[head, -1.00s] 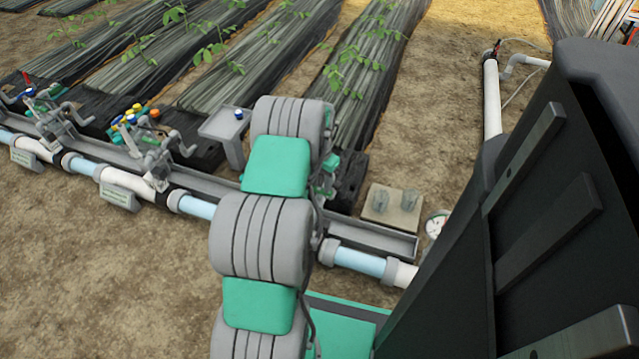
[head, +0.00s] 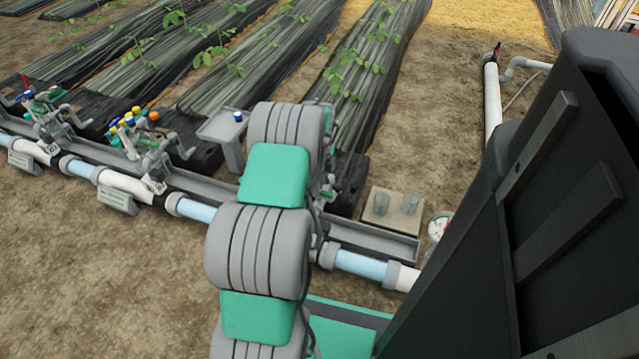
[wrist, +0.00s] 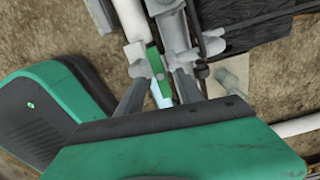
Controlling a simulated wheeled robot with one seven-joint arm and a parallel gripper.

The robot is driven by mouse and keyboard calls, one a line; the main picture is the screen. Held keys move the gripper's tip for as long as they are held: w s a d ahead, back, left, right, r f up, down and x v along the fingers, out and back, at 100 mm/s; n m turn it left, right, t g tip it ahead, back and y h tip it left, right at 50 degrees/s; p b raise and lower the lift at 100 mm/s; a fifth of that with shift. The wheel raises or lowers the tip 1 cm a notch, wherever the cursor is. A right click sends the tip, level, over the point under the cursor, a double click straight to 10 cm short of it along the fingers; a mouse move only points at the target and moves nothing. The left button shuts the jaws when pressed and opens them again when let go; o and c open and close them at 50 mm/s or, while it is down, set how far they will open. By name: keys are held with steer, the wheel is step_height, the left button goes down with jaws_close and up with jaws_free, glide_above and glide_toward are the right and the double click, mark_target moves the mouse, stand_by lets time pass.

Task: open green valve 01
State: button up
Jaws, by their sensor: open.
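In the wrist view a green valve handle (wrist: 155,62) shows as a narrow bar beside grey fittings and a pale pipe. My gripper (wrist: 160,76) is open, with its two grey fingers on either side of the lower part of the green handle. Whether either finger touches it I cannot tell. In the head view my own arm hides the gripper and most of the fittings behind it. No label is readable, so the valve's number cannot be told.
A pipe line (head: 360,264) runs along a grey channel (head: 372,240). Valve clusters with coloured knobs (head: 135,118) stand at the left. Bare soil is open in front.

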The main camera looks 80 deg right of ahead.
steer(key=shift+n, duration=0.5)
steer(key=shift+f+b, duration=1.3)
steer(key=shift+f, duration=0.95)
steer(key=shift+c, duration=0.5)
jaws_close()
